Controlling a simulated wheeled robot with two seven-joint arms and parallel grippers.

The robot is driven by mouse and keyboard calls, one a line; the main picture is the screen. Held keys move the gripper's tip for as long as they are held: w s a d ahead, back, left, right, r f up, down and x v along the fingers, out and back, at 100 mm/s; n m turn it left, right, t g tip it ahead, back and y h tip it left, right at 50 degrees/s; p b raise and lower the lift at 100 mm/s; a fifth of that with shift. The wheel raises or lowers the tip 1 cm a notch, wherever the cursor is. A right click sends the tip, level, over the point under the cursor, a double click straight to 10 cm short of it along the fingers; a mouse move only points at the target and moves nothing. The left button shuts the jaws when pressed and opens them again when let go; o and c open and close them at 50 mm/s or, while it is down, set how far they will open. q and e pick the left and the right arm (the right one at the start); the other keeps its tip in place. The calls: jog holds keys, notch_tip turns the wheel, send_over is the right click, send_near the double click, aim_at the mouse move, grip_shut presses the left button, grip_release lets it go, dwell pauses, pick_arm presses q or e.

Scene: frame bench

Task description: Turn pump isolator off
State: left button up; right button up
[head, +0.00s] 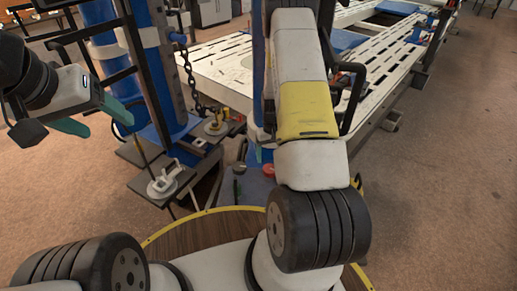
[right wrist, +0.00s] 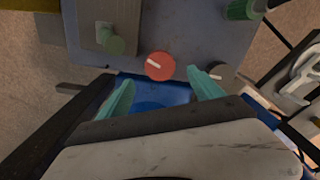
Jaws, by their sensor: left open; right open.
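In the right wrist view a red round knob (right wrist: 160,66) with a slanted white mark sits near the edge of a grey panel (right wrist: 185,28). A dark knob (right wrist: 213,73) with a white mark is to its right. No label is readable, so I cannot tell by name which is the pump isolator. My right gripper (right wrist: 161,92) is open, its teal fingertips on either side of the red knob's position in the picture, apparently short of it. In the head view my right arm mostly hides that gripper. My left gripper (head: 95,117) is open and empty at the left.
The panel also has a green knob (right wrist: 111,43) on a plate and another green knob (right wrist: 243,9) at the top right. In the head view a white slotted bench (head: 225,75) and blue posts stand behind. Small black platforms with clamps (head: 165,182) lie between the arms.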

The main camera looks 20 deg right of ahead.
aim_at(270, 168)
notch_tip(270, 168, down, 8)
jog(key=shift+r, duration=0.1)
dwell(0.4)
jog(key=c, duration=1.4)
jog(key=n, duration=0.4)
jog(key=shift+n, duration=0.3)
jog(key=o, duration=1.4)
